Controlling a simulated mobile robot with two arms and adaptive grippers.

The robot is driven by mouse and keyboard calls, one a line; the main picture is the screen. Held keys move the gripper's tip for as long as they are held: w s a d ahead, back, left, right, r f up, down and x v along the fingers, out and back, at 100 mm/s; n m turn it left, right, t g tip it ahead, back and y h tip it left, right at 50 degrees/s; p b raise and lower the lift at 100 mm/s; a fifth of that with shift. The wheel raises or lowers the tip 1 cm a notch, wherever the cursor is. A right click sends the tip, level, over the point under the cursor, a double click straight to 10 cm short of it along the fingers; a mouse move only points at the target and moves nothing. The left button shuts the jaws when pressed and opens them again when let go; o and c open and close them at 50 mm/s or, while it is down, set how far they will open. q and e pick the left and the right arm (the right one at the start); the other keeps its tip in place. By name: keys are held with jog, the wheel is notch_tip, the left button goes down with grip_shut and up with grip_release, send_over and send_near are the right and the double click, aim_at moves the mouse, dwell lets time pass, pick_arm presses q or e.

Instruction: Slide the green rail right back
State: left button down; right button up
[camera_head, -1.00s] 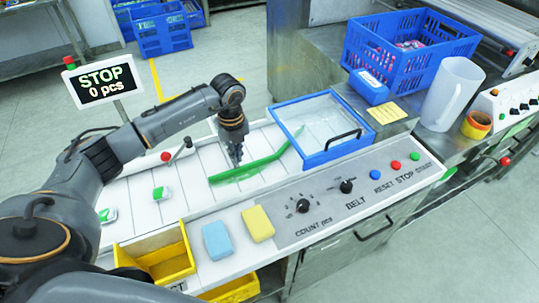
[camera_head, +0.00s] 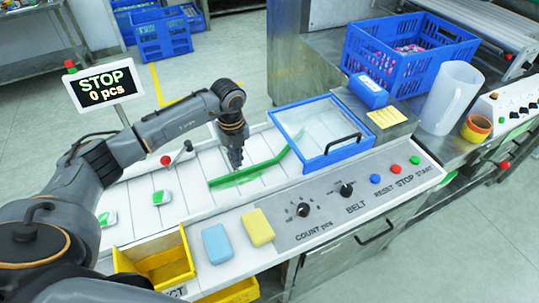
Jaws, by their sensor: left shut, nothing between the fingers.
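The green rail (camera_head: 247,175) lies slantwise across the white slatted belt (camera_head: 190,195), with its far end bending up at the left edge of the blue-framed clear cover (camera_head: 328,150). My left gripper (camera_head: 237,166) points down at the rail's middle, its fingers shut with nothing between them. The fingertips are at the rail's far side; whether they touch it I cannot tell. My right gripper is not in view.
Two white-and-green packs (camera_head: 162,197) lie on the belt's left part. The control panel (camera_head: 350,200), a blue sponge (camera_head: 217,243), a yellow sponge (camera_head: 258,227) and a yellow bin (camera_head: 160,262) line the near side.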

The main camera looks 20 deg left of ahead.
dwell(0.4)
pick_arm(q)
jog(key=shift+w+a+b, duration=2.35)
jog(key=shift+w+a, duration=0.45)
jog(key=shift+a, duration=0.5)
notch_tip(320, 180, up, 8)
jog(key=s+d+p, duration=0.1)
jog(key=p, duration=0.6)
jog(key=shift+d, duration=0.1)
